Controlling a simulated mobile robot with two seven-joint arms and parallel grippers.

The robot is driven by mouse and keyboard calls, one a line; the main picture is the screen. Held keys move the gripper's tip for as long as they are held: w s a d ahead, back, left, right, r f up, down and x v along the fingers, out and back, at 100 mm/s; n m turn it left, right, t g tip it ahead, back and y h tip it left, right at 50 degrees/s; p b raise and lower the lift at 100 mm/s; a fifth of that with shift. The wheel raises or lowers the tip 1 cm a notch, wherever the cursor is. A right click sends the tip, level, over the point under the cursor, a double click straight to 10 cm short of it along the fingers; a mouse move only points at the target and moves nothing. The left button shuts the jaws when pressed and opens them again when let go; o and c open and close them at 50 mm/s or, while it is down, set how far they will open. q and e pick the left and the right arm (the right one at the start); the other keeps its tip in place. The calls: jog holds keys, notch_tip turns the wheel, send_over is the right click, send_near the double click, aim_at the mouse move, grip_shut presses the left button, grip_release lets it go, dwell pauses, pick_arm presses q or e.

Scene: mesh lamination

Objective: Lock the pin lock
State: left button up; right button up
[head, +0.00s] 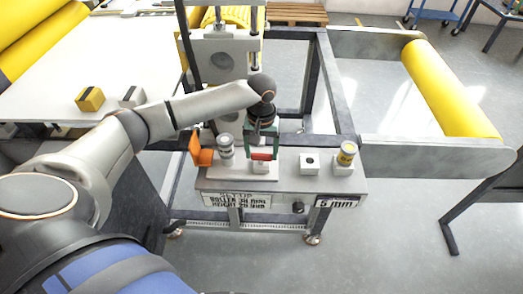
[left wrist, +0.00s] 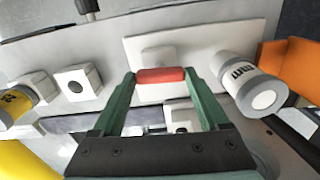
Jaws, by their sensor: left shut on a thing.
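The pin lock shows as a short red bar (head: 262,157) above a small white block (head: 260,169) on the machine's front ledge. My left gripper (head: 262,153) has green fingers pointing down and is shut on the red bar. In the left wrist view the red bar (left wrist: 160,75) spans between the two green fingertips, with part of the white block (left wrist: 158,54) just beyond it. How the pin sits in the block is hidden. My right gripper is in neither view.
A grey-white labelled cylinder (head: 225,147) and an orange bracket (head: 201,151) stand close left of the gripper. To its right are a white block with a hole (head: 309,162) and a yellow-banded cylinder (head: 346,153). A yellow roll (head: 450,88) lies farther right.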

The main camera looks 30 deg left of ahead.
aim_at(262, 155)
pick_arm(q)
jog(key=m, duration=1.3)
jog(key=shift+m, duration=2.1)
jog(key=o, duration=1.2)
jog(key=shift+o, duration=0.2)
notch_tip(262, 155, up, 13)
jog(key=shift+f, duration=0.2)
